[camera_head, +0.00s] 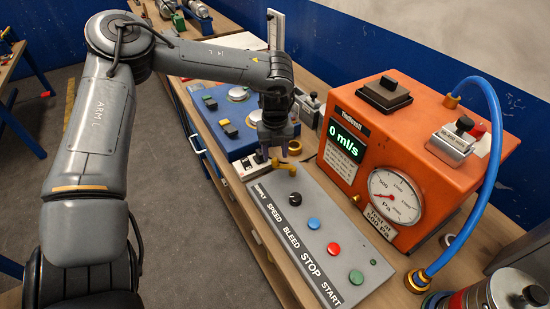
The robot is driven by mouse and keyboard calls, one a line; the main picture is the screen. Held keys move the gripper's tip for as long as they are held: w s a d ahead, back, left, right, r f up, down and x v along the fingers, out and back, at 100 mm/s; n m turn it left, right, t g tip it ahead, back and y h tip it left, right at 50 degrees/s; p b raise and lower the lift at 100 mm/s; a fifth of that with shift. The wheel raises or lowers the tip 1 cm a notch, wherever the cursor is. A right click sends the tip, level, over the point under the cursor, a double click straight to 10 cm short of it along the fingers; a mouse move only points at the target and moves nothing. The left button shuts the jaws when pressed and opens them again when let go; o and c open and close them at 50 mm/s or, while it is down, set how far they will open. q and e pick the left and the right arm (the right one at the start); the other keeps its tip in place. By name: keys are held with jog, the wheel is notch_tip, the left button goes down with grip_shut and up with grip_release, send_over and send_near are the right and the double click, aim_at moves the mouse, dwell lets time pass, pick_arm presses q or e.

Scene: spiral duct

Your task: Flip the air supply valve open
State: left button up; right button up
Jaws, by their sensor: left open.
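The air supply valve (286,165) is a small yellow lever at the far end of the grey control panel (296,211), by the label SUPPLY. My left gripper (273,153) points down just above and beside the valve's far left side. Its jaws are open, with nothing seen between them. I cannot tell whether a finger touches the lever. My right gripper is not in view.
An orange test unit (443,144) with a gauge and a display reading 0 ml/s stands to the right. A blue hose (494,130) arches beside it. A blue box (225,115) with buttons lies behind the panel. Knobs and buttons run along the panel.

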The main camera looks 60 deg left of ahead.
pick_arm(q)
jog(key=shift+f, duration=1.3)
grip_shut()
jog(key=shift+d, duration=0.1)
jog(key=d+n+b, duration=0.1)
jog(key=n, duration=0.1)
jog(key=n+b, duration=0.1)
jog(key=n, duration=0.1)
jog(key=shift+s+d+f+b, duration=0.1)
jog(key=shift+s+d+b, duration=0.2)
jog(key=shift+s+d, duration=0.1)
jog(key=shift+s+d+n+b, duration=0.1)
jog(key=shift+d+n+b, duration=0.25)
jog(key=shift+n, duration=0.5)
jog(key=shift+d+n+b, duration=0.3)
jog(key=shift+d+n, duration=0.05)
jog(key=shift+n, duration=0.5)
